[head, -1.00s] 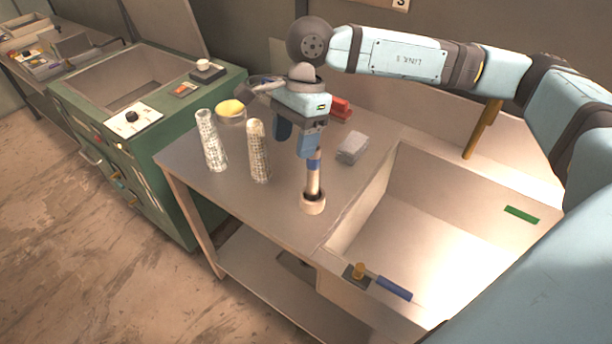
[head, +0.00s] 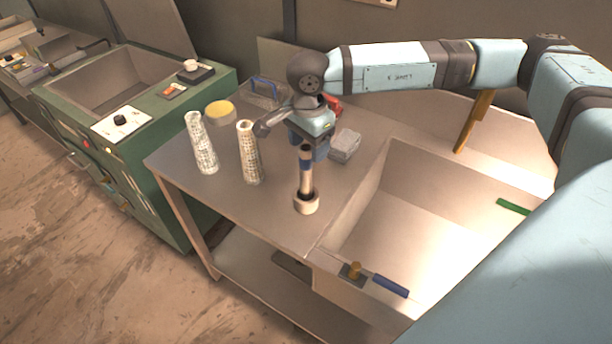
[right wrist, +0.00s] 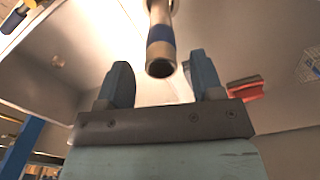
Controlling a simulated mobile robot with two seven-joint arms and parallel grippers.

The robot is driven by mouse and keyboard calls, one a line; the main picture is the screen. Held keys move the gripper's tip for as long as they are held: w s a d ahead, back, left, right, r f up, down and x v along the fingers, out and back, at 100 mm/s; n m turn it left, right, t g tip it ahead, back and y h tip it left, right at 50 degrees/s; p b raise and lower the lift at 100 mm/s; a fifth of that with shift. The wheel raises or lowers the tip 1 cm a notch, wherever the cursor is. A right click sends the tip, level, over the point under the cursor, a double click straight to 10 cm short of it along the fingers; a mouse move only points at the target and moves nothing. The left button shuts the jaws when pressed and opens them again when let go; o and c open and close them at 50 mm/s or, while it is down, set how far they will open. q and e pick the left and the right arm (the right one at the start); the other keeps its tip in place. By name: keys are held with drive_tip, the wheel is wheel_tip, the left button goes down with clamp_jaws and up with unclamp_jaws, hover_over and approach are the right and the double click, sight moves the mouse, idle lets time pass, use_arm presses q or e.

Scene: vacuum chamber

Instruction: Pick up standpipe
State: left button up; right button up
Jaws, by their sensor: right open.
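The standpipe (head: 306,184) is a slim upright metal tube with a blue band near its top and a wider pale collar at its foot. It stands on the metal bench near the sink edge. My right gripper (head: 308,150) is open, just behind its top in the head view. In the right wrist view the standpipe's open end and blue band (right wrist: 161,38) show between the two spread blue fingers (right wrist: 160,66); I see no finger touching it. My left gripper is not in view.
Two speckled cylinders (head: 202,145) (head: 250,154) stand left of the standpipe on the bench (head: 222,190). A yellow-topped round tin (head: 221,112), a grey box (head: 345,145) and a red object (head: 333,105) lie farther back. A deep sink (head: 400,225) is at right, with a blue-handled tool (head: 390,286) at its front edge.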

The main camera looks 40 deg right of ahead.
sight(307, 158)
wheel_tip(307, 158, down, 4)
drive_tip(key=shift+a+p, duration=0.15)
drive_tip(key=shift+p, duration=0.15)
clamp_jaws()
drive_tip(key=shift+w+r, duration=0.1)
drive_tip(key=shift+r, duration=0.05)
